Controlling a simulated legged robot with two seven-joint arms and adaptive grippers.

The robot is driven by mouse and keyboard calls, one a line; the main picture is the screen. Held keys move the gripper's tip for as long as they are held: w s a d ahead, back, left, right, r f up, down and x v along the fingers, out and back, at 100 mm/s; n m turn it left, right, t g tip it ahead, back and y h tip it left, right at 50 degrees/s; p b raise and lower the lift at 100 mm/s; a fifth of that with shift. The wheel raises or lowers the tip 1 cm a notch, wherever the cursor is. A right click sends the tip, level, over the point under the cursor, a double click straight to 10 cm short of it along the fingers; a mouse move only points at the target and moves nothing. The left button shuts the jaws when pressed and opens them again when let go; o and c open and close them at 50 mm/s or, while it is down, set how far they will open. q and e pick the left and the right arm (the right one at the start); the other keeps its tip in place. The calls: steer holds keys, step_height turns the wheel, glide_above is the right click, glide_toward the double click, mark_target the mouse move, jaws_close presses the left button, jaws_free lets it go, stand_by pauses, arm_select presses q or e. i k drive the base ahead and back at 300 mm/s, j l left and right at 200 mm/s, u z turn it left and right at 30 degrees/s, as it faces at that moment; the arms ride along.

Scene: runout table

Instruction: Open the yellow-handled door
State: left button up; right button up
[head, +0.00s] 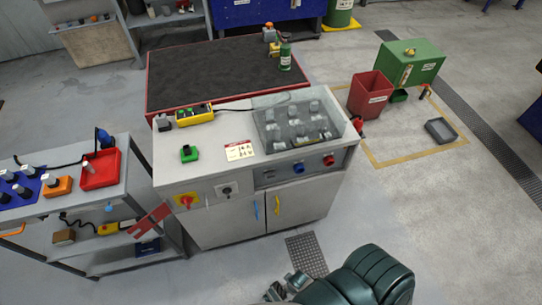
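The yellow handle (277,206) is a short upright bar on the front of a grey cabinet bench (215,170). It sits at the left edge of the right-hand door (306,203), which looks closed. A blue handle (257,210) is just to its left, on the left-hand door (222,224), also closed. My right gripper (284,288) shows at the bottom edge, below the doors and apart from the yellow handle. It is small and partly cut off, so its opening is unclear. It appears to hold nothing. My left gripper is out of view.
A cart (130,200) with a red tray (101,169) stands close at the left. A dark floor grate (306,255) lies before the doors. A red bin (370,94) and a green box (411,63) stand at the back right. The floor right of the cabinet is clear.

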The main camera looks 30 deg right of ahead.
mark_target(292, 204)
steer(key=z, duration=1.55)
